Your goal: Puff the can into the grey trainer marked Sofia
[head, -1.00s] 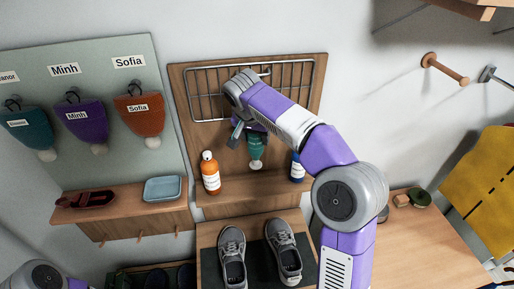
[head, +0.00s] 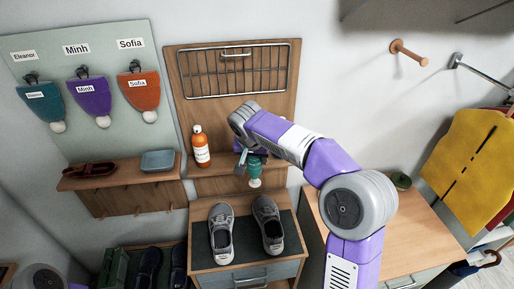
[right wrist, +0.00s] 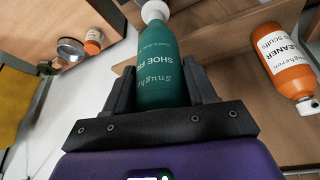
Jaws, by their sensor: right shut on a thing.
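My right gripper (head: 246,163) is shut on a green can (head: 257,170) with a white cap. In the right wrist view the can (right wrist: 160,65) sits between the two dark fingers, its label reading "SHOE FR" in part, its cap pointing away from the gripper. In the head view the cap end points down, towards the trainers. Two grey trainers, one at left (head: 221,238) and one at right (head: 268,226), stand side by side on a dark mat, apart from the can. I cannot read a name on either trainer. My left gripper is out of view.
An orange cleaner bottle (head: 201,150) stands on the small shelf left of the gripper. A wire rack (head: 240,70) is on the board above. Named hats hang at left over a shelf (head: 120,177) with a blue tray (head: 158,161). More shoes (head: 149,268) sit low at left.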

